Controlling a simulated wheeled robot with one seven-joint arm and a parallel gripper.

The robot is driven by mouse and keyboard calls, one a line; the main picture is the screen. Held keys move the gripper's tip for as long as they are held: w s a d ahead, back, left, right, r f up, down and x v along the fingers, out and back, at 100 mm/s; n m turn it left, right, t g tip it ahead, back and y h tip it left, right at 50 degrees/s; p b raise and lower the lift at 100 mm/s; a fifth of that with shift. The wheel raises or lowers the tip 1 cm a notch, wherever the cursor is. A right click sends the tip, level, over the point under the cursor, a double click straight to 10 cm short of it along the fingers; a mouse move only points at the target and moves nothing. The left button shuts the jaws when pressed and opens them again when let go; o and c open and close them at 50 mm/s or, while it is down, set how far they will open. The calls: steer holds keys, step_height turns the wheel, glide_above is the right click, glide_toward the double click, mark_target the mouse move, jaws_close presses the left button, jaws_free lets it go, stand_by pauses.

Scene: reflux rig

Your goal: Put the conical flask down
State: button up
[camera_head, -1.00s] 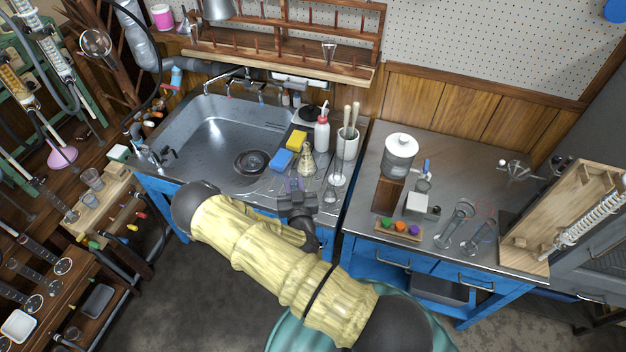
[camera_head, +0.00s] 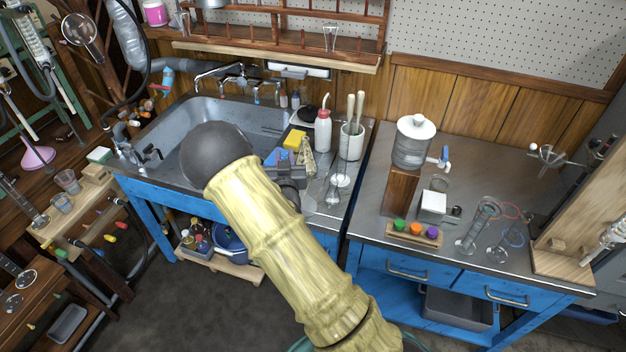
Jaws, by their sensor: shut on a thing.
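The conical flask (camera_head: 308,156), clear glass with a yellowish tint, shows just beyond my gripper (camera_head: 293,172) at the right side of the sink unit. My gripper is shut on it. My gripper and wrist hide most of the flask's lower part. I cannot tell whether its base touches the steel drainboard (camera_head: 325,205) below.
A yellow sponge (camera_head: 294,140), a red-capped white wash bottle (camera_head: 323,130) and a white jar with pestles (camera_head: 351,142) stand close behind. Clear glassware (camera_head: 334,192) stands close on the right. The sink basin (camera_head: 180,125) is left. The right bench holds a dispenser (camera_head: 412,145).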

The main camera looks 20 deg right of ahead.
steer(key=shift+r, duration=0.1)
steer(key=shift+f, duration=2.95)
steer(key=shift+f, duration=2.1)
steer(key=shift+f, duration=0.15)
steer(key=o, duration=0.9)
steer(key=shift+o, duration=0.2)
